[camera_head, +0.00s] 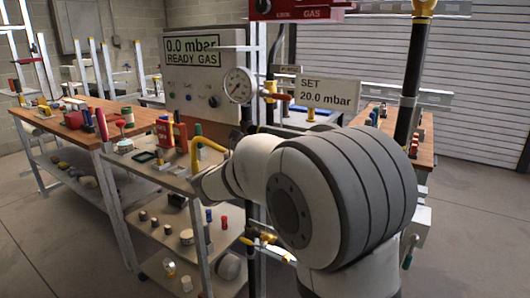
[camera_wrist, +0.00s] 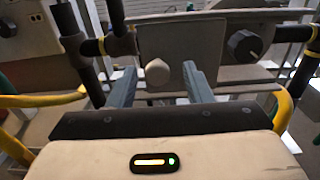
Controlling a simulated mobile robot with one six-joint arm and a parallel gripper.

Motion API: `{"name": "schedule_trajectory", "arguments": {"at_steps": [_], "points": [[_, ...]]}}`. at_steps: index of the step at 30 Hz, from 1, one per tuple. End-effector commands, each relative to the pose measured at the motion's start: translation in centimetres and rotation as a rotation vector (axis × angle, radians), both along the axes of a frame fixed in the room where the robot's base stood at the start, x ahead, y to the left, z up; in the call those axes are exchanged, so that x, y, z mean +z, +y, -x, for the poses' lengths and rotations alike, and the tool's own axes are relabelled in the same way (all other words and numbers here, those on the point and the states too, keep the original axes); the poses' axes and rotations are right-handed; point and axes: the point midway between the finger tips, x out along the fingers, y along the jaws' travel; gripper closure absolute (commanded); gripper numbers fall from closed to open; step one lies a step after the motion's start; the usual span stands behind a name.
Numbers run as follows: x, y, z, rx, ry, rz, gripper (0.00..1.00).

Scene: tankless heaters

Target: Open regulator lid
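In the wrist view, my gripper (camera_wrist: 160,78) is open, its two grey fingers apart. A rounded beige knob (camera_wrist: 157,73) shows between the fingertips, on the front of a grey panel (camera_wrist: 212,38); I cannot tell whether the fingers touch it. A dark round knob (camera_wrist: 243,46) is on the same panel to the right. I cannot tell for sure which part is the regulator lid. In the head view, a round pressure gauge (camera_head: 239,85) and brass fittings (camera_head: 270,89) sit on the pipework. My arm hides the gripper and the area right behind it there.
Dark pipes (camera_wrist: 74,40) and a yellow pipe (camera_wrist: 40,100) run close around my gripper. In the head view, a sign reads SET 20.0 mbar (camera_head: 328,91), and a panel reads 0.0 mbar READY GAS (camera_head: 205,52). A cluttered bench (camera_head: 75,137) stands left; open floor (camera_head: 465,220) lies right.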

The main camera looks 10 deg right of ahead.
Motion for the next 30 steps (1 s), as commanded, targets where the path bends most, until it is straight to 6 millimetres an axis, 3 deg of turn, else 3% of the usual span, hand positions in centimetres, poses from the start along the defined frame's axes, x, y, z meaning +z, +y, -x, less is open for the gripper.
{"name": "schedule_trajectory", "arguments": {"at_steps": [8,21,30], "points": [[0.0,0.5,0.5,0.0,0.0,0.0,0.54],[0.0,5.1,5.1,0.001,0.001,-0.001,0.54],[0.0,5.4,5.5,-0.002,0.0,0.0,0.54]]}}
